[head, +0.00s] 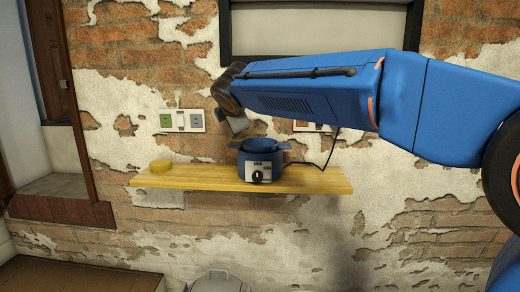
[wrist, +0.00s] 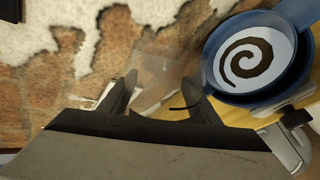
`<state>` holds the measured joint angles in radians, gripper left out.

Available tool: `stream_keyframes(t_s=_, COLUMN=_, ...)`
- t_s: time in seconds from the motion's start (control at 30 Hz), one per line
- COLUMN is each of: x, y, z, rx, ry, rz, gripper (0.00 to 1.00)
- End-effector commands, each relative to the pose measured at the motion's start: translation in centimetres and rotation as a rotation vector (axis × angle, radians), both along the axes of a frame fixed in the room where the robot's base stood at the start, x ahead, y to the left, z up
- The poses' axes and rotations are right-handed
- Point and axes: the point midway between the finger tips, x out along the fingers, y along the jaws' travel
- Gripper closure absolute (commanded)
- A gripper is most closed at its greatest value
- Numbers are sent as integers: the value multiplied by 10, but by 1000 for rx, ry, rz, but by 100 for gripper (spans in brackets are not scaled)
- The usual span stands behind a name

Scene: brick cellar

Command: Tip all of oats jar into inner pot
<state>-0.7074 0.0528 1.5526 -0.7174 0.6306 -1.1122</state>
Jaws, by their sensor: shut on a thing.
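The blue cooker (head: 258,170) with a pale front panel and a dark knob stands upright on the wooden shelf. The inner pot (wrist: 213,78) shows as an open blue round rim at the upper right of the wrist view. Inside it is a white surface with a dark brown spiral. My gripper (wrist: 160,88) is shut on a clear, see-through jar (wrist: 158,66), taken to be the oats jar, beside the pot's rim. I cannot make out oats in it. In the head view my gripper (head: 236,122) is above and left of the pot, its fingers hard to see.
A round yellow lid-like thing (head: 160,165) lies at the left of the shelf (head: 210,178). Wall sockets (head: 182,121) are behind, and a black cable (head: 330,150) runs right of the cooker. The shelf between the yellow thing and cooker is clear. A grey-lidded bin (head: 218,281) stands below.

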Motion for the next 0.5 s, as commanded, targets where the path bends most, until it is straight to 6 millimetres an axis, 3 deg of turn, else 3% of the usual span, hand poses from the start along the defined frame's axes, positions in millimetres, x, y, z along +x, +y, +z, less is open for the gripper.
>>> stream_keyframes(t_s=0.5, x=3, y=-6, z=1, rx=-316, ry=-150, rz=0, gripper=67)
